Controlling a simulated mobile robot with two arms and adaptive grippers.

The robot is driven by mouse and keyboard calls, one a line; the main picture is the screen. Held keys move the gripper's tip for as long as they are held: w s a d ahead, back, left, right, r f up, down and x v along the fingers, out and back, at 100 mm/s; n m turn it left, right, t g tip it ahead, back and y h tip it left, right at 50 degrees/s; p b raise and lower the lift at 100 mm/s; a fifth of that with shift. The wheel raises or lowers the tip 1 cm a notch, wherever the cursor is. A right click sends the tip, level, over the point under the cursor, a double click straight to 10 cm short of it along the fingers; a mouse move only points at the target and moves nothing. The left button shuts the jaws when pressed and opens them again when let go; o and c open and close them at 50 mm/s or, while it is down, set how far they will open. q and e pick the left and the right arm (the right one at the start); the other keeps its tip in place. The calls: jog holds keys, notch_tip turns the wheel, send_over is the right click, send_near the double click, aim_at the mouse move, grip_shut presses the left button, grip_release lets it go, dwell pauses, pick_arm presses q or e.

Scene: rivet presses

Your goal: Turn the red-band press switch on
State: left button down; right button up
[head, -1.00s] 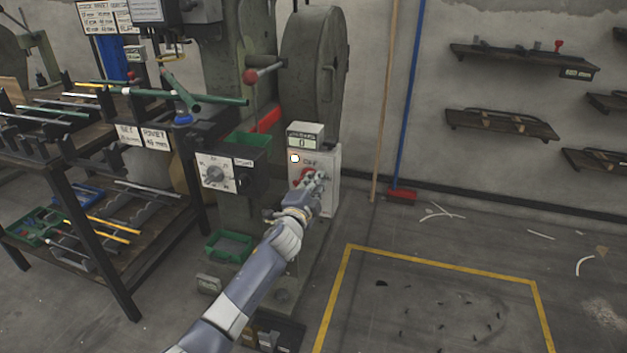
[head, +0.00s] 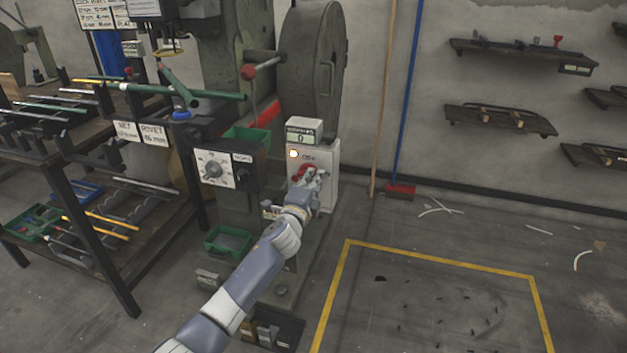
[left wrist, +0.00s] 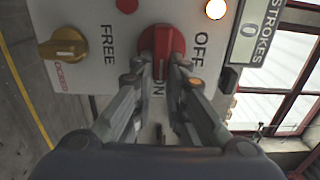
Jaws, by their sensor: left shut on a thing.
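The press (head: 215,55) with a red band (head: 266,113) has a pale control box (head: 329,160) on its right side. The red rotary switch (head: 301,173) is on the box's front, partly hidden by my left gripper (head: 311,179). In the left wrist view the red switch (left wrist: 161,42) sits between the fingertips of my left gripper (left wrist: 160,68), which is shut on it. OFF and ON labels are beside the switch. My right gripper is not in view.
A yellow knob (left wrist: 63,48) beside a FREE label is on the same box. A STROKES counter (head: 304,136) reading 0 tops it. A dial box (head: 221,168) is to the left. A rod table (head: 70,160) stands further left. Floor is open at right.

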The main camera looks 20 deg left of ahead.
pick_arm(q)
jog(key=c, duration=1.6)
grip_release()
jog(key=s, duration=1.2)
jog(key=shift+a, duration=0.2)
jog(key=shift+f, duration=0.1)
